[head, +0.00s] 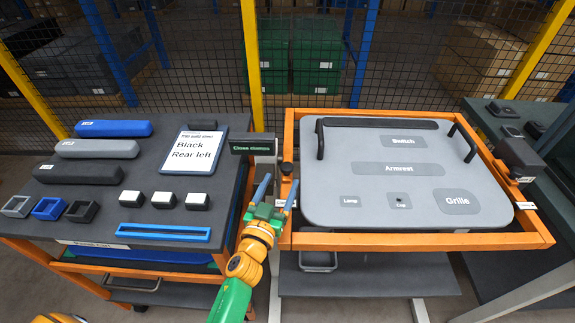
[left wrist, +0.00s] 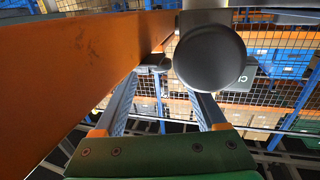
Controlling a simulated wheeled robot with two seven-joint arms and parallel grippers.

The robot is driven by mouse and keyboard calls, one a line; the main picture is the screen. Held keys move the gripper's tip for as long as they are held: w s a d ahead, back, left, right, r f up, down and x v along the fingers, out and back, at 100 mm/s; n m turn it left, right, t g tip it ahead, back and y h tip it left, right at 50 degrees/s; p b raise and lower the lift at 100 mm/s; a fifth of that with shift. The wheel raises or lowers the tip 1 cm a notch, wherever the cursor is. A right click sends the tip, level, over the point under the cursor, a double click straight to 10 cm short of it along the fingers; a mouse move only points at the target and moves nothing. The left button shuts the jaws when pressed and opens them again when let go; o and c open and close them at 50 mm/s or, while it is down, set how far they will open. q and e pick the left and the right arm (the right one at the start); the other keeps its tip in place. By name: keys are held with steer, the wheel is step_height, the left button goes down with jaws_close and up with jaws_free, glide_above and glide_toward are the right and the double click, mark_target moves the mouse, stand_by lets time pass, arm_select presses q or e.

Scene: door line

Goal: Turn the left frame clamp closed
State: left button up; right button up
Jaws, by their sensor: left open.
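The left frame clamp shows as a small black knob (head: 287,168) on the left rail of the orange frame (head: 400,240). My left gripper (head: 277,184) is just below the knob, its two blue fingers apart and pointing up toward it. In the left wrist view the open fingers (left wrist: 164,88) show with a large dark round knob (left wrist: 209,60) close ahead, overlapping the right finger. A smaller dark part (left wrist: 153,64) is near the left fingertip. I cannot tell whether a finger touches either part. My right gripper is not in view.
A grey door panel (head: 400,215) lies in the frame. A sign reading "Close clamps" (head: 253,144) stands behind the gripper. The left table (head: 70,200) holds handles, trays, blocks and a tablet (head: 194,152).

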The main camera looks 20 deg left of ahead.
mark_target(285, 172)
arm_select(q)
steer(key=shift+w+r, duration=0.15)
steer(key=shift+w, duration=0.35)
steer(key=shift+w+r, duration=0.15)
steer(key=shift+w, duration=0.35)
steer(key=shift+w+f, duration=0.25)
steer(key=shift+w, duration=0.85)
steer(key=shift+s+r, duration=0.1)
steer(key=shift+s, duration=0.1)
steer(key=c, duration=0.4)
jaws_close()
